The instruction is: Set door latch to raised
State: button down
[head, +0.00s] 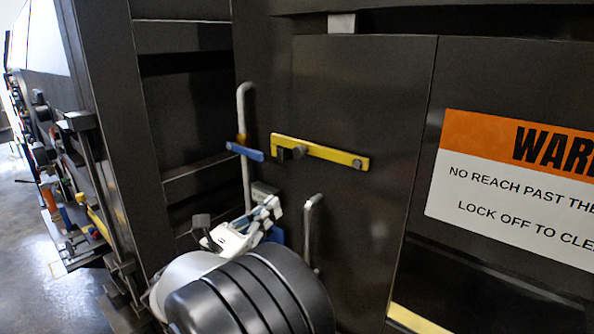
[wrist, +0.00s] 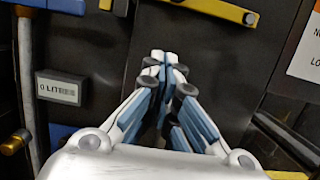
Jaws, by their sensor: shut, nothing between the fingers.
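A yellow bar (head: 335,155) that looks like the door latch lies nearly level across the upper left of the dark door (head: 365,90), sloping slightly down to the right. It has a dark block near its left part and a bolt at its right end. A blue piece (head: 245,152) sits just left of it by a grey upright pipe (head: 244,110). My gripper (head: 270,203) is shut and empty, below the bar and apart from it. In the wrist view my gripper (wrist: 165,60) points toward the door, with the yellow bar (wrist: 215,8) partly cut off at the top edge.
A grey handle (head: 308,230) stands on the door right of my gripper. A small labelled box (wrist: 62,88) is beside the pipe (wrist: 27,80). A warning sign (head: 525,185) is at the right. The door face between the bar and my gripper looks clear.

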aim_at(309, 160)
jog(key=p+x, duration=0.2)
jog(key=x, duration=0.8)
notch_tip(309, 160, up, 3)
jog(key=shift+w+r+p, duration=0.1)
jog(key=shift+r+p, duration=0.1)
jog(key=shift+p, duration=0.5)
jog(key=shift+r, duration=0.3)
jog(key=shift+r, duration=0.1)
